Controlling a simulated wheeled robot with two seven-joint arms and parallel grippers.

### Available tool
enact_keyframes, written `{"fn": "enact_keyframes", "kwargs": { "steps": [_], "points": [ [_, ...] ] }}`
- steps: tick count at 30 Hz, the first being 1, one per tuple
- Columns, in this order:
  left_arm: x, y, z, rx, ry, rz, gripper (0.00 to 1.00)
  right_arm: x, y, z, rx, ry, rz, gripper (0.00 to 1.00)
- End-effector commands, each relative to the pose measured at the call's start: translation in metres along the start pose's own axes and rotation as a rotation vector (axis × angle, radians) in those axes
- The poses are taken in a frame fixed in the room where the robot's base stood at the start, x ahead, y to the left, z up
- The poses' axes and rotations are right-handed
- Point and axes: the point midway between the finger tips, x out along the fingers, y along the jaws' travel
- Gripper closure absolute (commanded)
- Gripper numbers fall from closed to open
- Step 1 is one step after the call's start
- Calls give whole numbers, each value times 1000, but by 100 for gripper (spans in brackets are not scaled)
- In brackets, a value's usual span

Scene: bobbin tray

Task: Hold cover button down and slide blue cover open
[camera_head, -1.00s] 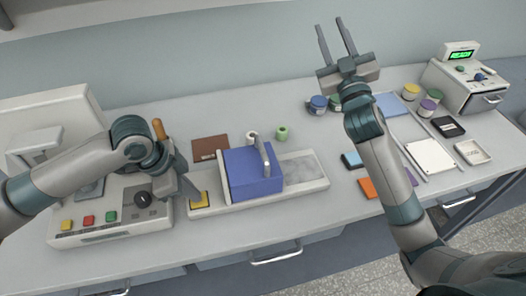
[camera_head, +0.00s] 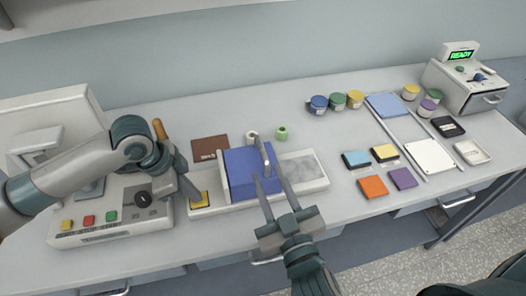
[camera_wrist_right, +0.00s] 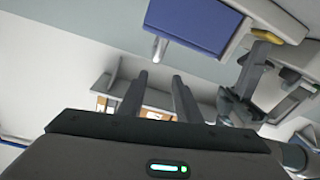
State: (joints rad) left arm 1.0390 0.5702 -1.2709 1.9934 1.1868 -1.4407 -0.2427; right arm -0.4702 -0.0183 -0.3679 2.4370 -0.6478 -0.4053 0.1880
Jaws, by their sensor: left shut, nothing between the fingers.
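The blue cover (camera_head: 240,170) sits on a long pale tray (camera_head: 305,172) on the bench, with a grey upright handle (camera_head: 266,153) at its right side. The yellow cover button (camera_head: 199,199) is at the tray's left end. My left gripper (camera_head: 197,198) is shut, its tips at the yellow button; whether they press it I cannot tell. My right gripper (camera_head: 272,184) is open and empty, its fingers pointing at the cover and handle from the front. In the right wrist view, the blue cover (camera_wrist_right: 190,22) and handle (camera_wrist_right: 159,48) show beyond the open fingers.
A machine with coloured buttons (camera_head: 100,222) stands at the left. A brown pad (camera_head: 210,148) and small spools (camera_head: 282,132) lie behind the tray. Coloured blocks (camera_head: 373,186), lidded pots (camera_head: 337,101) and a READY box (camera_head: 463,80) are at the right.

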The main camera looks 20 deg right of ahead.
Motion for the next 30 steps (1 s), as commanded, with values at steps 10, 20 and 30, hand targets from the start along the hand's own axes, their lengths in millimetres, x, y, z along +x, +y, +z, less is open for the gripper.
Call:
{"fn": "enact_keyframes", "kwargs": {
  "steps": [10, 20, 30],
  "points": [
    [1, 0, 1, 0, -2, 2, 100, -25, 5, 15, 24, -66, 57, 69],
    [1, 0, 1, 0, -1, 2, 100, -25, 5, 15, 24, -66, 57, 69],
    [1, 0, 1, 0, -1, 1, 100, -12, 5, 16, 23, -63, 57, 69]
  ]
}}
